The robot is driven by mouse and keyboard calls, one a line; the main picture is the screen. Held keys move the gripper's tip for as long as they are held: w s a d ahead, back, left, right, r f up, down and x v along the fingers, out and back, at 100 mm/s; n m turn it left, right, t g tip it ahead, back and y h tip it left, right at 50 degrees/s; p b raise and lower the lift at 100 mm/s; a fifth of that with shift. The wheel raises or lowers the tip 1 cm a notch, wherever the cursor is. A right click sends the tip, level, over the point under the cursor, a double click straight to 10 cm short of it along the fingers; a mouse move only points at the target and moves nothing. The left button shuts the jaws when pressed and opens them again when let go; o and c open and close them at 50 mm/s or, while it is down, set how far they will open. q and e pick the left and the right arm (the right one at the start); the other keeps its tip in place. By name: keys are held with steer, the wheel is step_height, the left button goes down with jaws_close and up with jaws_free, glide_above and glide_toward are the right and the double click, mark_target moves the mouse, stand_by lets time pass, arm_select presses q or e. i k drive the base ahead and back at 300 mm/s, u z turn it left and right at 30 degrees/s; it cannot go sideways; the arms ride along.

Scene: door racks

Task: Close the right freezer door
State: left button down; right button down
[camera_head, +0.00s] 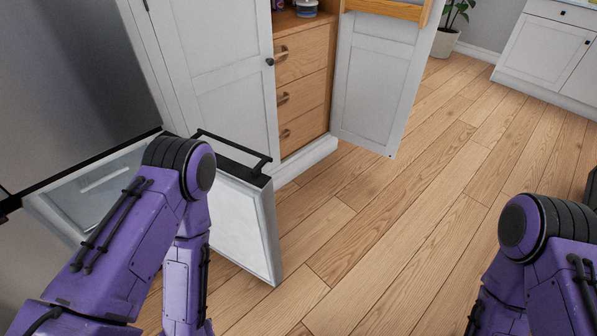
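The right freezer door (243,228) stands open at the lower left, below the dark grey fridge front (70,80). Its white panel faces me, and a black bar handle (235,147) runs along the top on the far side. The pale freezer interior (95,190) shows left of it, partly hidden. My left arm is bent in front of the door and covers part of it. I cannot tell whether the arm touches the door. My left gripper is out of view below. My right arm is at the lower right, away from the door, and its gripper is out of view.
A white cabinet behind the freezer door has one leaf (215,70) near the fridge and another leaf (375,80) swung open, with wooden drawers (300,95) between. A potted plant (447,40) and white cabinets (545,50) stand farther back. The wooden floor (400,220) is clear.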

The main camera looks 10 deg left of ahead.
mark_target(244, 229)
steer(key=u, duration=0.5)
steer(key=i, duration=0.85)
steer(key=u, duration=0.7)
